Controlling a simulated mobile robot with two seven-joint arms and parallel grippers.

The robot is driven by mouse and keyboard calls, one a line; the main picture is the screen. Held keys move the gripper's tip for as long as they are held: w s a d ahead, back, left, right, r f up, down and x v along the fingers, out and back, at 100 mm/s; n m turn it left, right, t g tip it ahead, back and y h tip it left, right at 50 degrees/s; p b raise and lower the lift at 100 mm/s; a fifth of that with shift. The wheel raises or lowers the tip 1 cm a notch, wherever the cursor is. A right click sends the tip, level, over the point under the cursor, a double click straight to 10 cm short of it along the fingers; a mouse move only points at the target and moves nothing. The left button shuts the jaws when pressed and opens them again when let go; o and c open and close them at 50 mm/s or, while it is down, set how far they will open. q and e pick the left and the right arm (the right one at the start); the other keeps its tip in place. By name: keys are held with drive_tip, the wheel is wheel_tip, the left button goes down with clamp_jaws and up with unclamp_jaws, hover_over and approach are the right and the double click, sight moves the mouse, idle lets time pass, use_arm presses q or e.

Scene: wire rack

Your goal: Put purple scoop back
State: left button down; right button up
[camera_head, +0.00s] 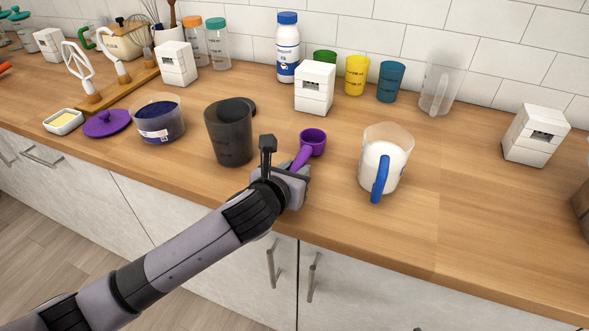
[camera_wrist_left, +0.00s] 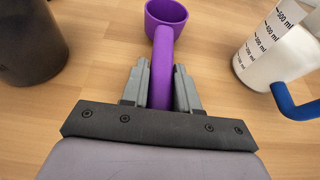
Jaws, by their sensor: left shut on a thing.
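The purple scoop (camera_head: 313,140) is near the middle of the wooden counter, its round cup pointing away from me. My left gripper (camera_head: 297,171) is shut on its handle. In the left wrist view the handle of the scoop (camera_wrist_left: 165,50) runs between the two fingers of the left gripper (camera_wrist_left: 161,85). I cannot tell whether the scoop touches the counter. A bowl (camera_head: 160,121) with dark blue contents stands to the left, and its likely purple lid (camera_head: 107,123) lies beside it. My right gripper is not in view.
A dark grey cup (camera_head: 229,135) stands just left of the gripper. A measuring jug (camera_head: 386,160) with white contents and a blue handle stands to the right. A white block-like box (camera_head: 314,88), bottle (camera_head: 288,50) and coloured cups (camera_head: 356,75) stand behind.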

use_arm(q)
drive_tip(key=shift+f, duration=0.3)
drive_tip(key=c, duration=0.8)
unclamp_jaws()
drive_tip(key=shift+s, duration=0.1)
drive_tip(key=shift+v, duration=3.5)
